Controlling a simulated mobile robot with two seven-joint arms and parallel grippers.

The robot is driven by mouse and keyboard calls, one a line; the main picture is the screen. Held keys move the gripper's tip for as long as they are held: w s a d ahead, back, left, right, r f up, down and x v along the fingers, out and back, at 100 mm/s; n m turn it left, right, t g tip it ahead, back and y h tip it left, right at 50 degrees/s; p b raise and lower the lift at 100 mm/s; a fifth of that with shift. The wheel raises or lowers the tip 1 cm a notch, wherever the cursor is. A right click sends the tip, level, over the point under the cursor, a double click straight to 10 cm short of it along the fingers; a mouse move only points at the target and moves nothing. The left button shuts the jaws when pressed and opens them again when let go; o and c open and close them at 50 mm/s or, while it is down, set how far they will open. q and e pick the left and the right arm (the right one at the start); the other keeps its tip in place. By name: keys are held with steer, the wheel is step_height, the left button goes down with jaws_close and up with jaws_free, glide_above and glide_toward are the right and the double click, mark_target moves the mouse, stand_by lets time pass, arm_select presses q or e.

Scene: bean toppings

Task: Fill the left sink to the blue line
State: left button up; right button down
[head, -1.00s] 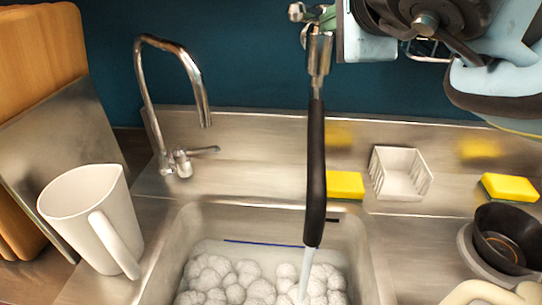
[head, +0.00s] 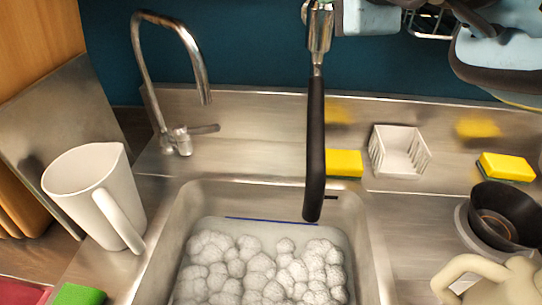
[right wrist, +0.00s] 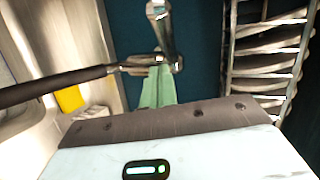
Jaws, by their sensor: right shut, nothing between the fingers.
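The steel sink (head: 365,235) holds pale, cloudy water with white foam-like lumps (head: 255,275). The blue line (head: 270,219) shows on its back wall, and the liquid's edge looks close to it. A black spray hose tap (head: 315,150) hangs over the sink, with no stream from its mouth. My right gripper's pale green fingers (right wrist: 157,88) are shut and empty beside the tap's metal valve part (right wrist: 160,62) in the right wrist view; whether they touch is unclear. In the head view its fingertips are mostly cut off at the top. My left gripper is not in view.
A chrome tap (head: 190,70) and a white jug (head: 95,195) stand left of the sink. Yellow sponges (head: 343,163) and a white basket (head: 398,152) lie behind. Dark bowls (head: 505,215) stand at right. A metal rack (right wrist: 265,60) is near my right gripper.

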steer(key=shift+d+p+v, duration=0.15)
steer(key=shift+v, duration=1)
steer(key=shift+d+p+v, duration=0.15)
steer(key=shift+v, duration=1)
steer(key=shift+f, duration=0.15)
